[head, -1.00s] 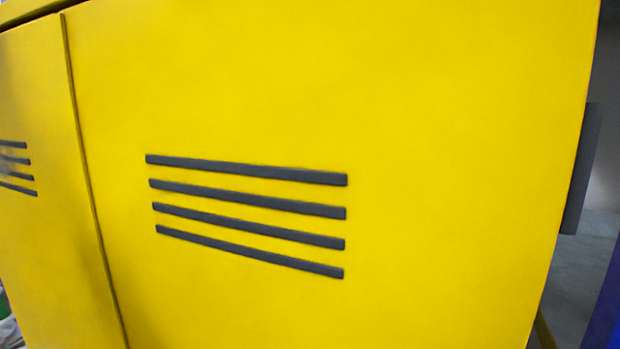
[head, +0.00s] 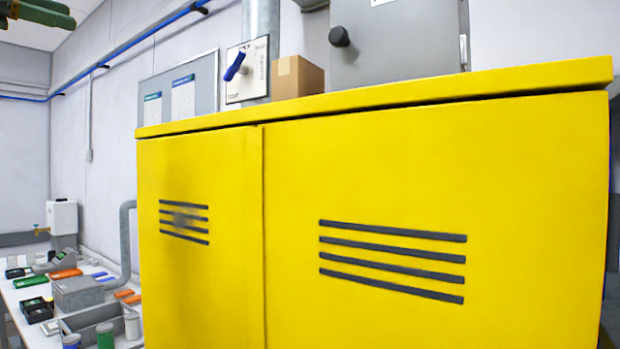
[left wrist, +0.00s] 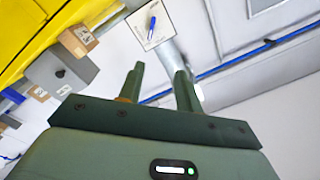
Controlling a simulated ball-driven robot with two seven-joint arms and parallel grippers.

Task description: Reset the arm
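My left gripper (head: 66,13) shows at the top left corner of the head view, high above the bench and partly cut off by the frame. It is dark green. My right gripper is in neither view.
A grey box with a black knob (head: 395,40) and a cardboard box (head: 297,76) stand on the cabinet. A panel with a blue handle (head: 247,70) is on the wall behind. A cluttered white bench (head: 20,295) is at the left. The upper left air is free.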

